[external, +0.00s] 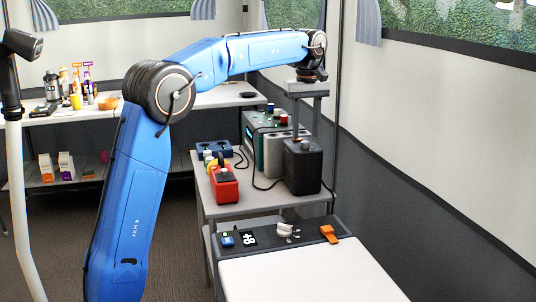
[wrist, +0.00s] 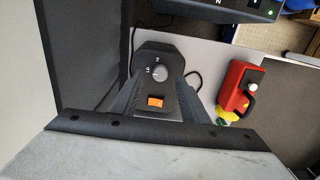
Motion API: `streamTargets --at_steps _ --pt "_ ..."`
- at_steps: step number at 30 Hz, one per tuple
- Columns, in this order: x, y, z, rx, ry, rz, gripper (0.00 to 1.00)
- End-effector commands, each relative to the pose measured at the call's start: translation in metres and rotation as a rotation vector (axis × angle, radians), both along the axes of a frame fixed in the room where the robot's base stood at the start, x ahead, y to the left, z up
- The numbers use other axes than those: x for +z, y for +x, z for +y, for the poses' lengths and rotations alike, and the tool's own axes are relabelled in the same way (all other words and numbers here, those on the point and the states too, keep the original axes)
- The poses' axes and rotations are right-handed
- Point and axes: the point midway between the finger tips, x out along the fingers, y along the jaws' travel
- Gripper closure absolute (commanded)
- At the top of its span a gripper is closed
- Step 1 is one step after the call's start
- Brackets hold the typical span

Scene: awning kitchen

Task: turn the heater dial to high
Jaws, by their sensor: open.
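A dark heater box (external: 302,168) stands on the grey table under my gripper. In the wrist view, the top of a dark unit, which looks like the heater, carries a small light dial (wrist: 158,73) with LO and HI marks and an orange switch (wrist: 155,101). The dial's pointing direction is too small to tell. My gripper (external: 306,136) points down with its two grey fingers apart, just above the box. I cannot tell contact from these frames.
A red box (external: 224,186) with a knob stands left of the heater; a red unit also shows in the wrist view (wrist: 236,90). A green device (external: 264,130) stands behind. In front is a panel with a white knob (external: 284,230) and orange lever (external: 329,234).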

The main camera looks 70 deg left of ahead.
Motion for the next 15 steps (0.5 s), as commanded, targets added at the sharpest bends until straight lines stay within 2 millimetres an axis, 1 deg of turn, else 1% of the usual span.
streamTargets --at_steps 1,3,6,10,15 --pt "-0.007 -0.001 0.0 0.0 -0.001 0.002 0.59" --pt "-0.015 0.0 0.0 0.0 0.0 0.001 0.59" --pt "-0.023 0.0 0.0 0.0 -0.001 0.001 0.59" --pt "-0.028 0.0 0.0 0.0 0.0 0.0 0.59" --pt "-0.029 0.0 0.0 0.0 0.0 0.0 0.59"
